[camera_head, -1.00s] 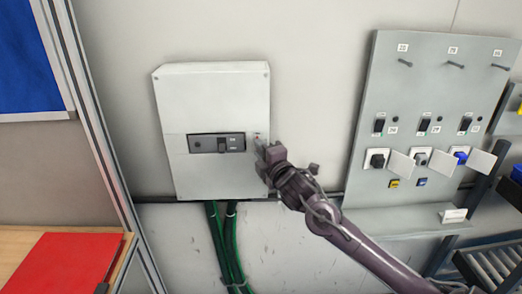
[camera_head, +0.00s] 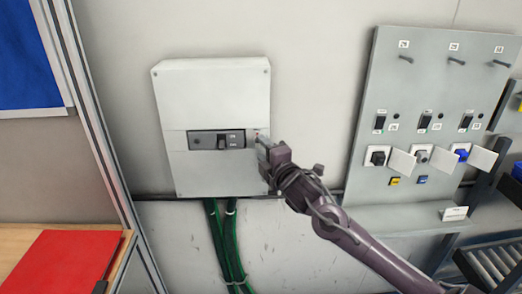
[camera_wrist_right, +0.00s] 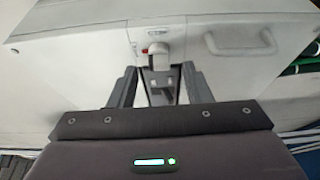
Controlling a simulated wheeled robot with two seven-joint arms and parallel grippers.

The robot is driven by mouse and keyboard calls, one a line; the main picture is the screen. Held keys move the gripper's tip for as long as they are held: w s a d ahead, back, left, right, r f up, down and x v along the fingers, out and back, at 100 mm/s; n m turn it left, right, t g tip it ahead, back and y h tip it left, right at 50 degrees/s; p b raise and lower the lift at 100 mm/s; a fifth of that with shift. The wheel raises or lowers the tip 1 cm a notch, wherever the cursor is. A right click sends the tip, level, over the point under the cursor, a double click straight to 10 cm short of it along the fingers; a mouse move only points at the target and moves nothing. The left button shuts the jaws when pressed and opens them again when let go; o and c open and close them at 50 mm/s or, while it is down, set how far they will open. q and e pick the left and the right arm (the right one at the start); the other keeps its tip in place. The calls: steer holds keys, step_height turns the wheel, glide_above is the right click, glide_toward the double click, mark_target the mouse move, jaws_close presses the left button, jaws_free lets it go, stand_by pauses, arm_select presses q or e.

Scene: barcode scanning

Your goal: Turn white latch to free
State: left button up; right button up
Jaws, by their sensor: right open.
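A pale grey electrical box (camera_head: 215,95) with a dark switch panel (camera_head: 217,139) is mounted on the wall. The white latch (camera_wrist_right: 157,50), with a small red mark beside it, shows on the box in the right wrist view. In the head view my right gripper mostly hides the latch. My right gripper (camera_head: 264,146) is at the right edge of the box. In the right wrist view its two fingers (camera_wrist_right: 160,84) are apart and empty, with the latch just beyond their tips, in line with the gap. My left gripper is not in view.
A grey panel (camera_head: 425,105) with hooks, switches and sockets stands to the right of the box. Green cables (camera_head: 226,240) hang below the box. A red folder (camera_head: 60,262) lies on a wooden table at lower left. The wall between box and panel is bare.

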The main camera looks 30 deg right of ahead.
steer(key=s, duration=0.2)
steer(key=s+b, duration=0.1)
steer(key=s, duration=0.1)
steer(key=s+a, duration=0.1)
steer(key=shift+s, duration=0.4)
